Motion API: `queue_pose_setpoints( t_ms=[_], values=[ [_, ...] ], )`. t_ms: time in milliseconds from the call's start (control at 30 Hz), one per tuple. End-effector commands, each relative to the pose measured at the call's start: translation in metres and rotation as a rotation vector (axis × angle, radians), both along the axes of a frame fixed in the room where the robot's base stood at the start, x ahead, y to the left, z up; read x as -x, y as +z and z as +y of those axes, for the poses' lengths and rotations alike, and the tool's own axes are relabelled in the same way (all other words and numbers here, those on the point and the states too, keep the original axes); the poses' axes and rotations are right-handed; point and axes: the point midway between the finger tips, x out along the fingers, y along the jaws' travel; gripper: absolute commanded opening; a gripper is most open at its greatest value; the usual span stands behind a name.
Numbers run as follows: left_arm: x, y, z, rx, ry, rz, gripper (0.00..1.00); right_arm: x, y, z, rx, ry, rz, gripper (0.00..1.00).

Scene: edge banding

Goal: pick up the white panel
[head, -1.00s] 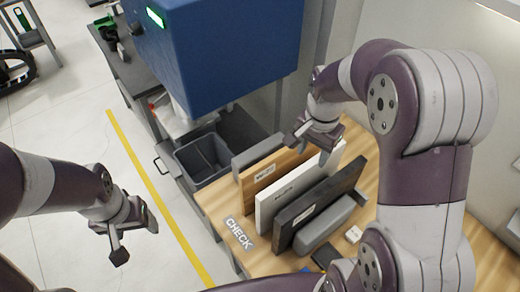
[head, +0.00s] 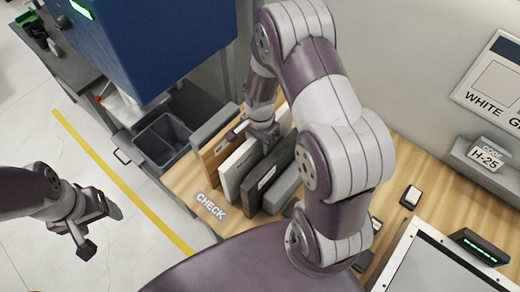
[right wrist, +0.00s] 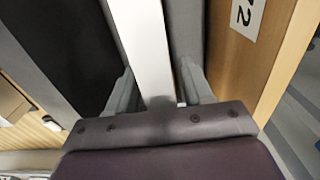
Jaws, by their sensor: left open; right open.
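The white panel (head: 234,171) stands upright on edge in a row of panels on the wooden bench, between a wood-coloured panel (head: 213,153) and a black panel (head: 262,180). My right gripper (head: 262,132) is at the top of the row, over the white panel's far part. In the right wrist view the white panel's edge (right wrist: 143,40) runs between the two open fingers of my right gripper (right wrist: 155,92). I cannot tell whether either finger touches it. My left gripper (head: 86,222) is open and empty over the floor at the left.
Grey end supports (head: 216,120) flank the panel row. A CHECK label (head: 211,206) lies at the bench's front edge. A dark bin (head: 162,139) and a blue machine (head: 150,45) stand to the left. A white-faced board (head: 430,265) lies at the lower right.

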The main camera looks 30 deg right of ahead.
Motion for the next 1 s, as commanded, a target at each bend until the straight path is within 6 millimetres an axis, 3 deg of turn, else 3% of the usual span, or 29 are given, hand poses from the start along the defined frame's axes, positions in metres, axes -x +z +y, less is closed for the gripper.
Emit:
queue_pose_setpoints(
  t_ms=[167,333,1000],
  values=[
    [0.0001,-0.0009,0.0,0.0,0.0,0.001,0.71,-0.0004,-0.001,0.0,0.001,0.0,-0.001,0.51],
    [0.0001,-0.0009,0.0,0.0,0.0,0.0,0.71,-0.0004,-0.0008,0.0,0.0,0.0,-0.001,0.0],
    [0.0,-0.0006,0.0,0.0,0.0,0.0,0.71,-0.001,0.0003,-0.0001,0.0,0.001,-0.002,0.0]
  ],
)
